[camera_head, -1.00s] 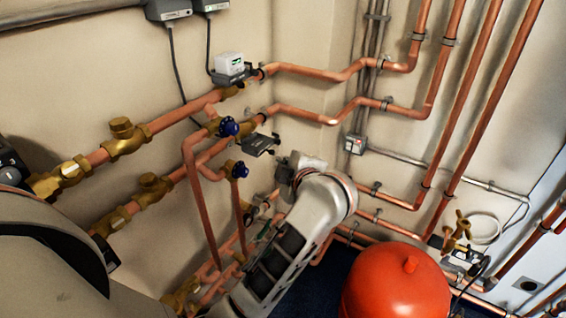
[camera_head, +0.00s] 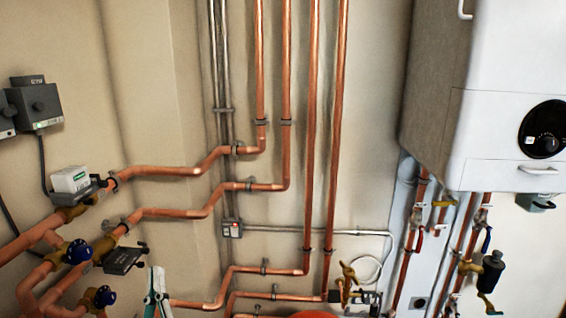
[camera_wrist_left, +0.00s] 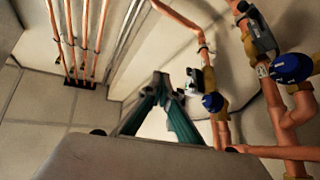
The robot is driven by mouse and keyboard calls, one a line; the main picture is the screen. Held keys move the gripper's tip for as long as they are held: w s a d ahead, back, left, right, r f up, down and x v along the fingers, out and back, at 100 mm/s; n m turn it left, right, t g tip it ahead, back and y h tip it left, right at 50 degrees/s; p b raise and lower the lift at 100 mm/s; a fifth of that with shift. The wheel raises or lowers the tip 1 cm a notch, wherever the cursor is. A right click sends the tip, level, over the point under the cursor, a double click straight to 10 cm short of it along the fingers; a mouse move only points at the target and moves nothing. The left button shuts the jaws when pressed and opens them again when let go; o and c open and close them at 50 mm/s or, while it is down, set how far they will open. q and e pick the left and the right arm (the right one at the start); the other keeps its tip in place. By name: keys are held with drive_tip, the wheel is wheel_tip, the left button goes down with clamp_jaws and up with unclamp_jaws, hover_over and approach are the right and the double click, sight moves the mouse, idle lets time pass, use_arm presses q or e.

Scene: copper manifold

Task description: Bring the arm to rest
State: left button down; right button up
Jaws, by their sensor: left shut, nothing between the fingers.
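My left gripper (camera_head: 156,282) shows at the bottom edge of the head view, left of the middle, with teal and pale fingers pointing up. The fingers are shut with nothing between them. The rest of my left arm is below the head view. My right gripper is in neither view.
Copper pipes (camera_head: 311,130) run up the wall. Valves with blue handles (camera_head: 76,252) stand at lower left. A white boiler (camera_head: 510,100) hangs at upper right. A red tank (camera_head: 314,314) just shows at the bottom edge. Bare wall lies between the pipes and boiler.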

use_arm(q)
drive_tip(key=s+d+f+m+g+h, duration=0.2)
drive_tip(key=d+f+m+h, duration=0.15)
drive_tip(key=f, duration=0.35)
drive_tip(key=s+d+f+m+g+h, duration=0.1)
drive_tip(key=d+f+m+g+h, duration=0.1)
drive_tip(key=f+m+h, duration=0.35)
drive_tip(key=s+d+f+m+g+h, duration=0.2)
drive_tip(key=d+f, duration=0.1)
drive_tip(key=f, duration=0.5)
drive_tip(key=s+a+f+m+g, duration=0.1)
drive_tip(key=s+f+g, duration=0.2)
drive_tip(key=s+f, duration=0.2)
drive_tip(key=s+a+f+m+g+y, duration=0.1)
drive_tip(key=s+f, duration=0.5)
drive_tip(key=f, duration=0.6)
drive_tip(key=shift+s+a+f+g, duration=0.15)
drive_tip(key=shift+a+g, duration=0.6)
drive_tip(key=shift+g, duration=0.45)
